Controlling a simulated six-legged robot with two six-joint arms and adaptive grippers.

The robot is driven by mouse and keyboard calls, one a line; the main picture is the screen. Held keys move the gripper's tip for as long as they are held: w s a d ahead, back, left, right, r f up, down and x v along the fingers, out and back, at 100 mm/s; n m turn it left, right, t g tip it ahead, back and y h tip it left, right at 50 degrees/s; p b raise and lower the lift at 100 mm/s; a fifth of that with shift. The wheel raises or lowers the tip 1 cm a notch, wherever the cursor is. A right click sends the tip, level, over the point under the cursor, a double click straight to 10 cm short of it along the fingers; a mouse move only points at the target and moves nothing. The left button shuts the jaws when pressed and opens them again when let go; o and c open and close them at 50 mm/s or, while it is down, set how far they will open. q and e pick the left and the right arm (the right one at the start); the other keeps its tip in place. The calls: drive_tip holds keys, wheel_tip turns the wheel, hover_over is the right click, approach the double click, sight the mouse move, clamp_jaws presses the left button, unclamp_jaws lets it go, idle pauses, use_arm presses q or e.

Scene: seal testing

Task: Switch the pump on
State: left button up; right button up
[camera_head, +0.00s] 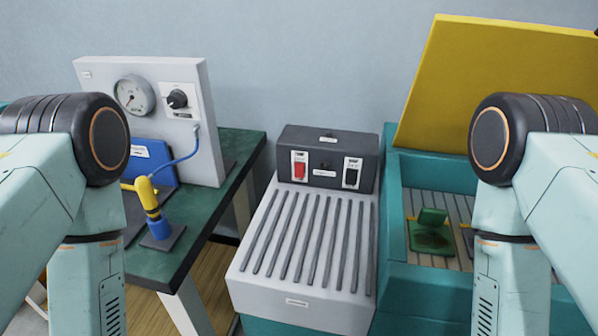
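A light grey ribbed unit (285,288), which looks like the pump, stands in the middle. At its back is a dark grey control box (334,142) with two switches on white plates. The left switch (300,170) is red and the right switch (351,173) is black. Their labels are too small to read, and I cannot tell their on or off positions. My two arms come in from the left and right edges and bend downward. Both of my grippers are outside the picture, so their state is hidden.
A dark green table (193,241) on the left bears a white panel (200,147) with a gauge (135,95) and a black knob (177,99), and a yellow-and-blue fixture (151,208). On the right is a teal bin (393,220) with its yellow lid (480,85) raised.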

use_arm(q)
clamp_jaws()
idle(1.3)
